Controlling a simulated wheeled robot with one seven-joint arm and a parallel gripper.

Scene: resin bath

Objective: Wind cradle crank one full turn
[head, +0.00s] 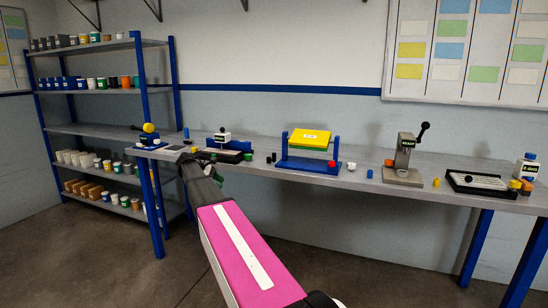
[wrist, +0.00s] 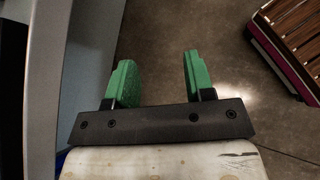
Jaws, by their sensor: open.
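The cradle (head: 308,165) stands on the bench in the middle of the head view. It is a blue frame holding a tilted yellow block (head: 310,136). A red knob (head: 333,164) shows at its lower right side, seemingly the crank's grip; the rest of the crank is too small to make out. My gripper (wrist: 157,72) shows in the wrist view with two green fingers spread apart and nothing between them, above bare floor. In the head view my arm reaches toward the bench left of the cradle, and my fingers are hard to make out there.
The long grey bench (head: 265,174) also bears a press with a black lever (head: 405,150), a black tray device (head: 480,184), a blue device with a yellow ball (head: 148,136) and small loose cups. A loaded shelf (head: 100,130) stands at left. Floor in front is clear.

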